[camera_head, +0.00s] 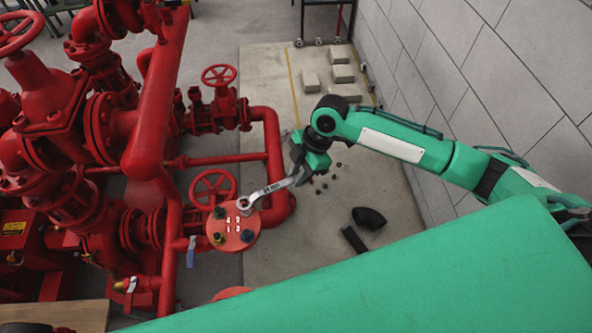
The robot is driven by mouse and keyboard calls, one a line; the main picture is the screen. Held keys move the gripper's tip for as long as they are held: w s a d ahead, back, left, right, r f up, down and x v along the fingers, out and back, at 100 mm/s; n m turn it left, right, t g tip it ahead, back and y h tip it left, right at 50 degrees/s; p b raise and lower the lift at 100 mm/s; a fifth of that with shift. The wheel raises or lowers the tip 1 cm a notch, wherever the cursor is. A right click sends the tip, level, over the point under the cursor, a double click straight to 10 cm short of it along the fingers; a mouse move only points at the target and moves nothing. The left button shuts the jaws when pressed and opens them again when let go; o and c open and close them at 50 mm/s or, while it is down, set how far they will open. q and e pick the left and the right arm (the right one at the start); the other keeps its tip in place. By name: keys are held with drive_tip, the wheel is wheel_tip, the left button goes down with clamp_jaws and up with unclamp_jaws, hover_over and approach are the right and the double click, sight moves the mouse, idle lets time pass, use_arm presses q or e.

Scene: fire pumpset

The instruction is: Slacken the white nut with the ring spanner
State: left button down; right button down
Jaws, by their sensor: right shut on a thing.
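My right gripper (301,174) is shut on the grey ring spanner (272,189) near its right end. The spanner slopes down to the left, and its ring end is over the upper right part of a round red flange (232,222). A pale nut (243,203) shows at the ring; the ring looks to be around it, but I cannot tell how far down it sits. Other nuts on the flange are dark green (219,212), yellow (218,238) and blue (247,236). White digits are marked between them. My left gripper is out of view.
Red pipes (155,100) and valve handwheels (213,189) crowd the left, close to the flange. Black fittings (369,217) and small dark pieces lie on the concrete slab (265,80). Grey blocks (342,73) stand farther back. A tiled wall (470,70) runs along the right.

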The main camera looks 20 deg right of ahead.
drive_tip(key=shift+f+b, duration=0.65)
drive_tip(key=shift+f, duration=0.75)
drive_tip(key=shift+w, duration=0.1)
idle(0.4)
drive_tip(key=w+a+n+g+h+b, duration=0.3)
drive_tip(key=w+a+n+b, duration=0.5)
drive_tip(key=w+n, duration=0.3)
drive_tip(key=shift+w+a+n+g+b, duration=0.4)
drive_tip(key=shift+a+n, duration=0.3)
drive_tip(key=shift+a, duration=0.2)
idle(0.6)
drive_tip(key=shift+s+d+r+m+p, duration=0.15)
drive_tip(key=shift+d+m+p, duration=0.15)
drive_tip(key=shift+p, duration=0.3)
idle(0.6)
drive_tip(key=shift+r+p, duration=2)
drive_tip(key=shift+r, duration=0.5)
